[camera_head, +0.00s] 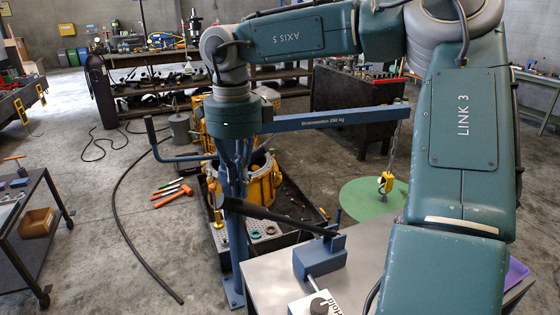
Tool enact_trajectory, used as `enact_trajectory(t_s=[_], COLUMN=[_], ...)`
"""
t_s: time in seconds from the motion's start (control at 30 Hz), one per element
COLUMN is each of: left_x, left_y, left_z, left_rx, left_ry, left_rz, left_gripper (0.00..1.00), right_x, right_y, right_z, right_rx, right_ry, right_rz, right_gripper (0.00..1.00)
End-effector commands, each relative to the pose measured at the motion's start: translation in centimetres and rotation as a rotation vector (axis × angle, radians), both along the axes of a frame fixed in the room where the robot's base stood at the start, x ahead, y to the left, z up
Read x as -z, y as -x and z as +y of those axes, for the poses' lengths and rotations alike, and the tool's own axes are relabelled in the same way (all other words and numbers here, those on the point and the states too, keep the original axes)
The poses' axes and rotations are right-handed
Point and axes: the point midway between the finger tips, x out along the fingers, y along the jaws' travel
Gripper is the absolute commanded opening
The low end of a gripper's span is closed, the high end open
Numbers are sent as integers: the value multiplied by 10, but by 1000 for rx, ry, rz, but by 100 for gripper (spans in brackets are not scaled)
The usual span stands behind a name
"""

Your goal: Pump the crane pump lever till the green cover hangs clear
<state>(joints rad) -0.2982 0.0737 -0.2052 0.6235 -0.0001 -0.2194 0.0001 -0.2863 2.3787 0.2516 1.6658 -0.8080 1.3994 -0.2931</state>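The blue crane has a long boom (325,119) reaching right from above its column (236,235). A chain hangs from the boom tip with a yellow hook block (386,182). A flat green disc (365,204) shows behind and below the hook; I cannot tell whether it hangs or lies on the floor. The black pump lever (280,217) slants from the column down right to a blue pump block (320,257). My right arm arches over from the right. My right gripper (238,158) points down in front of the column, above the lever's left end; its fingers blend into it. My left gripper is out of view.
A yellow housing (262,185) stands in a black tray behind the column. A grey table (275,280) is in front, with a white box (315,304). Orange-handled tools (174,196) and a black hose lie on the floor. A trolley (35,225) stands left.

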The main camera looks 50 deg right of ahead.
Motion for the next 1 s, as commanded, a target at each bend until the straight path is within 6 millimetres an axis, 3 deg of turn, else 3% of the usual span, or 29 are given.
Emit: enact_trajectory(t_s=[0.27,0.73,1.0], left_x=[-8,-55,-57], left_y=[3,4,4], left_z=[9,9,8], left_rx=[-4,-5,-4], left_ry=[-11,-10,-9], left_rz=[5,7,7], left_gripper=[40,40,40], right_x=[-10,-67,-70], right_y=[-2,-1,-1], right_z=[1,0,0], right_rx=[0,1,1], right_ry=[-1,0,0], right_rz=[-6,-4,-4], right_gripper=[0,0,0])
